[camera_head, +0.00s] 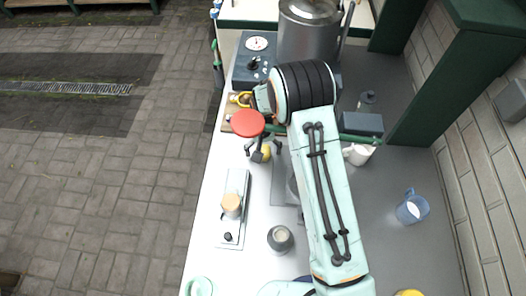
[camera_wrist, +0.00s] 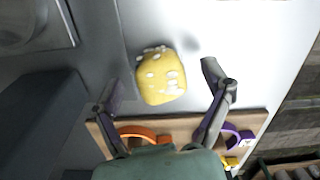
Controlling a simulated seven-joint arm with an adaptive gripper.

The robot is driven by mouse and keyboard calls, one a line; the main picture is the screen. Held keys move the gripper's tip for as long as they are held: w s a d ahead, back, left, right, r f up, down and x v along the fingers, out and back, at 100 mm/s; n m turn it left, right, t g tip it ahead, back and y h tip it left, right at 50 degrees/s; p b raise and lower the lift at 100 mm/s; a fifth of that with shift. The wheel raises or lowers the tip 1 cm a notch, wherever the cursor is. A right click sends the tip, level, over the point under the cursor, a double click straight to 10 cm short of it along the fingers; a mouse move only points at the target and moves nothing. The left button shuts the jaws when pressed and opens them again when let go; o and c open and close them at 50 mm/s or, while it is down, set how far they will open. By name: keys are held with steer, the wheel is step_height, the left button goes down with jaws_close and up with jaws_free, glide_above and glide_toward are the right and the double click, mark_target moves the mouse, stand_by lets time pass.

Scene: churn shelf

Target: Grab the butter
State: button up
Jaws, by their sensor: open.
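The butter (camera_wrist: 162,77) is a rounded yellow lump with white spots, lying on the white counter in the wrist view. In the head view only a bit of the yellow butter (camera_head: 266,153) shows beside my fingers. My gripper (camera_wrist: 160,88) is open in the wrist view, with one finger on each side of the butter and clear gaps to both. In the head view my gripper (camera_head: 261,153) points down at the counter under the arm, partly hiding the butter. Whether the fingertips are at the butter's height I cannot tell.
A wooden board (camera_wrist: 259,122) with orange and purple rings lies close to my fingers. A dark box (camera_wrist: 45,125) stands at left in the wrist view. A metal churn (camera_head: 308,38), white mug (camera_head: 359,154), blue jug (camera_head: 412,208) and grey jar (camera_head: 280,239) stand around.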

steer(key=shift+f, duration=0.2)
steer(key=c, duration=1.2)
steer(key=shift+c, duration=0.2)
steer(key=shift+r, duration=0.15)
